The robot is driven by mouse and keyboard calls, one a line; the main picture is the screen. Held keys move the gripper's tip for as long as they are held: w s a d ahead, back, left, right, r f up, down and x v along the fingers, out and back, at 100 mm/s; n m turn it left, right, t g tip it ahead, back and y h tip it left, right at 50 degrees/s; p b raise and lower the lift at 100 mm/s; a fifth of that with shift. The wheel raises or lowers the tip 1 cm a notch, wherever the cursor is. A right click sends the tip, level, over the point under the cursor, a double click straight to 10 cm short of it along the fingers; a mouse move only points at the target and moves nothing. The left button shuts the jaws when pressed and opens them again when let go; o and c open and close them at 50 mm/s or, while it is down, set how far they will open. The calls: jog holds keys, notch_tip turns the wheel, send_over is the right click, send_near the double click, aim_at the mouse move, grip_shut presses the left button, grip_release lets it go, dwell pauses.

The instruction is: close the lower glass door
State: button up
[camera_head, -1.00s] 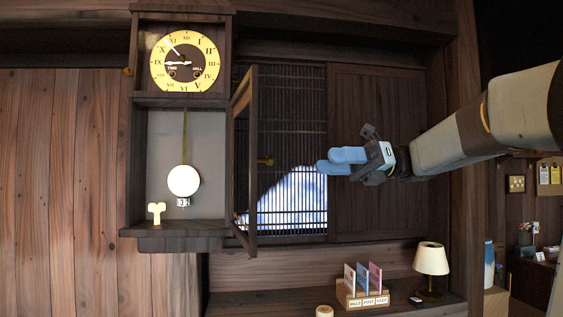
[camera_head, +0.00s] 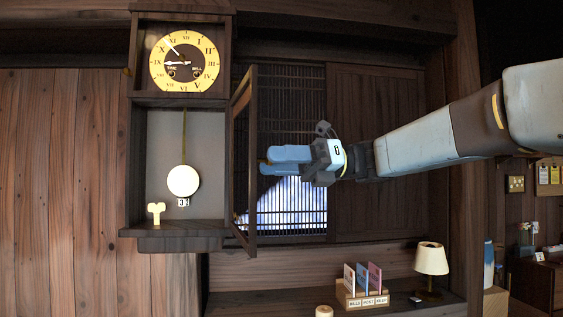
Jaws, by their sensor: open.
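The wall clock (camera_head: 182,242) has a round yellow dial (camera_head: 184,61) at the top and an open lower case with a white pendulum (camera_head: 183,181). The lower glass door (camera_head: 251,155) is a dark frame hinged at the case's right side and stands swung open, seen nearly edge-on. My gripper (camera_head: 262,161) has blue fingers and is open and empty. It is right of the door, its fingertips close to the door's outer frame; I cannot tell whether they touch. It covers part of the lattice behind.
A lattice window (camera_head: 292,110) lies behind the door. Below are a letter holder (camera_head: 361,297) and a lit lamp (camera_head: 431,259) on a shelf. The space in front of the case looks clear.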

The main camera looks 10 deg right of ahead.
grip_shut()
dwell(0.4)
dwell(0.5)
